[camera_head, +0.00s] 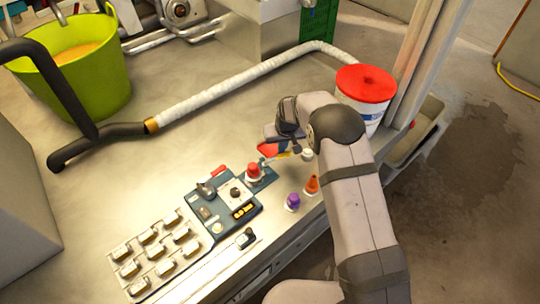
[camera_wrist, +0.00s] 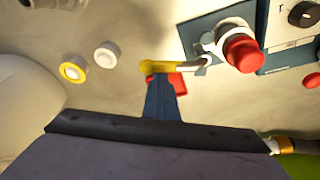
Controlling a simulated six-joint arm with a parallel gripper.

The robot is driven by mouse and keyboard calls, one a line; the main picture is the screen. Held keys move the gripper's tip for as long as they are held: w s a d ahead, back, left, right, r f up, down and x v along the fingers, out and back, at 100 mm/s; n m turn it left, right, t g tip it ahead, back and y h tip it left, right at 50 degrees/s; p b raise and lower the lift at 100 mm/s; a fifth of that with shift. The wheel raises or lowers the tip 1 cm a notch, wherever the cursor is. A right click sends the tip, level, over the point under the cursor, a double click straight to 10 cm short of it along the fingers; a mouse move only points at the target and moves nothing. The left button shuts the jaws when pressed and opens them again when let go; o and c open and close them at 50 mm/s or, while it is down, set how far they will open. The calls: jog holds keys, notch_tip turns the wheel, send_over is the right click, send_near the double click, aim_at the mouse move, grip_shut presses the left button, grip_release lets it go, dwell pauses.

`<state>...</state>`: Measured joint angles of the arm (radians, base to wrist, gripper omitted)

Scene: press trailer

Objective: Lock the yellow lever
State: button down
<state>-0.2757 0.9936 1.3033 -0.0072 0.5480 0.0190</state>
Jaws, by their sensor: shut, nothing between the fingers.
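The yellow lever (camera_wrist: 155,67) shows in the wrist view as a yellow handle on a pale metal rod. The rod runs right to a blue plate (camera_wrist: 197,42) that carries a red button (camera_wrist: 243,54). My gripper (camera_wrist: 161,92), with blue and red finger parts, is shut and empty, right at the yellow handle. I cannot tell whether it touches it. In the head view my gripper (camera_head: 268,149) is above the bench just behind the red button (camera_head: 253,170). A bit of the lever's yellow (camera_head: 284,155) shows beside it; the rest is mostly hidden.
A dark control panel (camera_head: 222,222) with a red-handled lever and several silver keys lie left of the button. A red-lidded bucket (camera_head: 365,85) stands behind; a white hose crosses the bench.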

aim_at(286, 156)
jog(key=shift+s+d, duration=0.2)
jog(key=shift+d, duration=0.05)
jog(key=shift+s+d+r+p, duration=0.1)
jog(key=shift+s+d+p, duration=0.5)
jog(key=shift+s, duration=0.45)
jog(key=shift+d, duration=0.1)
jog(key=shift+s, duration=0.1)
jog(key=shift+s+d, duration=0.15)
jog(key=shift+s, duration=0.55)
jog(key=shift+s+d, duration=0.15)
jog(key=shift+s, duration=0.5)
